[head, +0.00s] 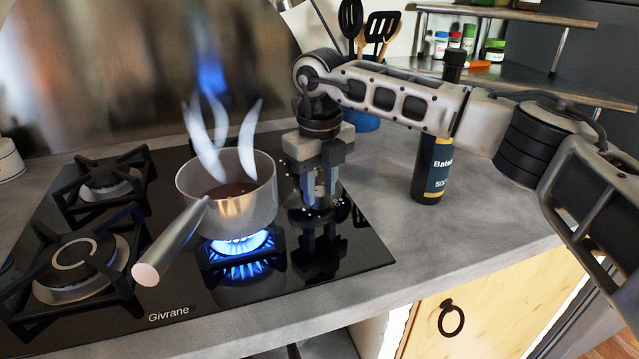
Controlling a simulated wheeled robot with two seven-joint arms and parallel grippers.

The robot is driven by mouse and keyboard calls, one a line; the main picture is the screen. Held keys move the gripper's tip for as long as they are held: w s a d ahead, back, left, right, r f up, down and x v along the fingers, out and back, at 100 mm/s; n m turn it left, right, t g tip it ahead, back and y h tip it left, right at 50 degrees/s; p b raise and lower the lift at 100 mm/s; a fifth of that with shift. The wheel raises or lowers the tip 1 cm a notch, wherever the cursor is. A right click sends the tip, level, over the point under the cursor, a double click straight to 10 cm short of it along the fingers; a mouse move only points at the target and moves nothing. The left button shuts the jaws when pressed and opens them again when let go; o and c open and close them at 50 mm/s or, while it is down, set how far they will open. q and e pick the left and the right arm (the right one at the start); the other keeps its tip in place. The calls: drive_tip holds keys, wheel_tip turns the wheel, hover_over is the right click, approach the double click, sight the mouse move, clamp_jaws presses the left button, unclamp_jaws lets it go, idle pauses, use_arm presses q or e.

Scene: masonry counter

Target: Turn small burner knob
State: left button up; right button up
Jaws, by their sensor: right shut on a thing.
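The black gas hob (345,262) carries its knobs along the right side, on a dark reflective surface. My right gripper (319,203) reaches down from above onto this strip and is shut on a knob, which is mostly hidden between the fingers. I cannot tell how far the knob is turned. A blue flame burns at the small front burner (240,246), under a steaming saucepan (232,212) with dark liquid in it. My left gripper is not in view.
The saucepan handle (172,245) points toward the front left. Two unlit burners (84,260) (108,186) stand at the left. A dark bottle (433,165) stands right of the hob, near my right arm. A blue utensil pot (362,121) stands behind. The counter at the right front is clear.

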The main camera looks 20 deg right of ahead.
sight(320, 191)
drive_tip(key=m, duration=1.2)
drive_tip(key=shift+m+p, duration=0.3)
drive_tip(key=shift+m, duration=0.1)
idle(0.3)
drive_tip(key=o, duration=1)
wheel_tip(320, 191, up, 16)
